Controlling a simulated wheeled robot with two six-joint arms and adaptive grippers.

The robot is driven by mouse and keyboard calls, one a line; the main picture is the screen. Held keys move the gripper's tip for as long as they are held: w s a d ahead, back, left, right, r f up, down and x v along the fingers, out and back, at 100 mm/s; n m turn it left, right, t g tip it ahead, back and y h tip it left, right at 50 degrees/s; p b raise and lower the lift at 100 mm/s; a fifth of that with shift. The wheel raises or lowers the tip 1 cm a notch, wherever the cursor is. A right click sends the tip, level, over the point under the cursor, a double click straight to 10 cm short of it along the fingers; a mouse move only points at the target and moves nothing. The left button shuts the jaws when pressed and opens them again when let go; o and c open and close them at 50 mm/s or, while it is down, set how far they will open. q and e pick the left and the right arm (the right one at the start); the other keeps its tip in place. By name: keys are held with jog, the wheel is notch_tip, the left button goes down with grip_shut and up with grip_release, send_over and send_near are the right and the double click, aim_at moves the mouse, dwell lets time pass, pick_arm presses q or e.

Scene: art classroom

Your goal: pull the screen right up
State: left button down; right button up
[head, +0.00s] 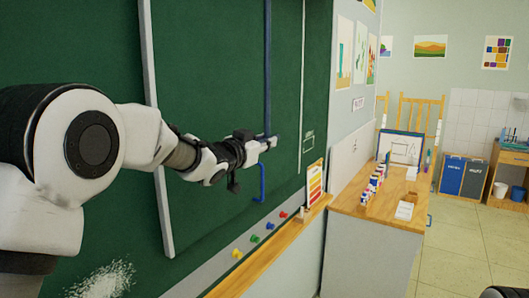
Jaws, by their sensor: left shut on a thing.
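My left gripper (268,143) reaches in from the left in front of the green board (215,65). It is shut on a blue rod (267,70), which runs down from the top edge of the view. Below the gripper, a blue bent end (262,183) hangs free near the board. The fingers hide part of the rod. I cannot make out a separate screen with certainty; the rod's top is out of view. My right gripper does not show clearly; only a small dark-and-white piece is at the bottom right corner.
A wooden ledge (270,250) under the board holds a colour chart (315,182); coloured magnets (254,238) are on the strip beside it. A wood-topped cabinet (345,200) with paint pots (372,186) stands to the right. Open floor (465,245) lies beyond.

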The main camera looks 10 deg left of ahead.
pick_arm(q)
notch_tip(320, 180, up, 11)
jog(key=p, duration=0.4)
jog(key=shift+f+p, duration=0.2)
jog(key=shift+p, duration=0.1)
jog(key=shift+r, duration=0.65)
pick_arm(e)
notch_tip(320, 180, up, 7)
pick_arm(q)
jog(key=c, duration=1.1)
grip_release()
jog(key=shift+c, duration=0.2)
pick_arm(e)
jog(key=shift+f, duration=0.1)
pick_arm(q)
jog(key=shift+s, duration=0.2)
send_near(265, 94)
jog(key=shift+v, duration=1)
